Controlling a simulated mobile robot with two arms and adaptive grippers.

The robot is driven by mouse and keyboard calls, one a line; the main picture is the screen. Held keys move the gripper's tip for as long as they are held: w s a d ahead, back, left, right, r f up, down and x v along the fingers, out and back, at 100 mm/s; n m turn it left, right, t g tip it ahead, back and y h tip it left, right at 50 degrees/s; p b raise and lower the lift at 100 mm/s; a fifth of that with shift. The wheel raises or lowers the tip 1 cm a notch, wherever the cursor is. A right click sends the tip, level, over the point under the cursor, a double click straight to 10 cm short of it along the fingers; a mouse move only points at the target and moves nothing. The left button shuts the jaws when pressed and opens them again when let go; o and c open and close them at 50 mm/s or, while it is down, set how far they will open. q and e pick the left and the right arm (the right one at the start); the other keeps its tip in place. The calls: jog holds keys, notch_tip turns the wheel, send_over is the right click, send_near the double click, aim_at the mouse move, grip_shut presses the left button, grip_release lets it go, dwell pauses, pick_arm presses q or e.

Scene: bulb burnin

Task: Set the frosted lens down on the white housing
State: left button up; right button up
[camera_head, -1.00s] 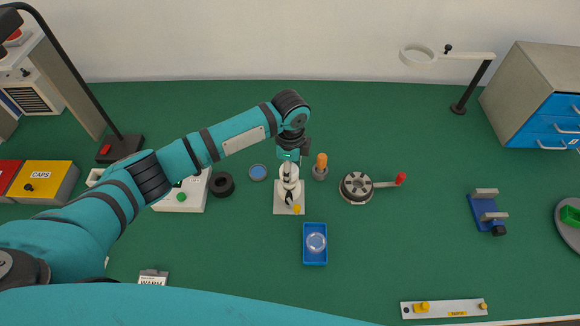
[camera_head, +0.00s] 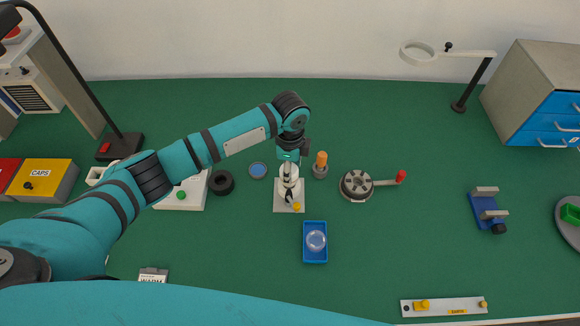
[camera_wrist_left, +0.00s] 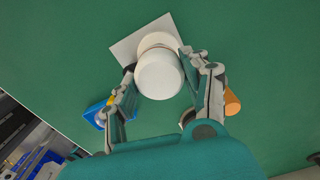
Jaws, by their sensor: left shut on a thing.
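My left gripper (camera_head: 288,188) hangs over the white square plate (camera_head: 282,209) in the middle of the bench. In the left wrist view its fingers (camera_wrist_left: 160,70) are shut on the frosted lens (camera_wrist_left: 159,77), a smooth white round piece. The cream-white housing (camera_wrist_left: 156,41) shows just behind the lens, on the plate (camera_wrist_left: 124,48). The lens overlaps most of the housing in that view, so I cannot tell whether the two touch. In the head view the fingers partly cover both. My right gripper is not in view.
A blue tray (camera_head: 307,259) with a clear round piece (camera_head: 316,241) stands in front of the plate. An orange-topped peg (camera_head: 321,160) and a round grey fixture (camera_head: 356,186) stand to the right. A blue disc (camera_head: 258,171) and black ring (camera_head: 222,183) lie left.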

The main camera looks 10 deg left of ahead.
pick_arm(q)
jog(key=shift+f, duration=0.1)
jog(key=o, duration=0.8)
jog(key=shift+o, duration=0.2)
notch_tip(320, 180, up, 12)
dwell(0.5)
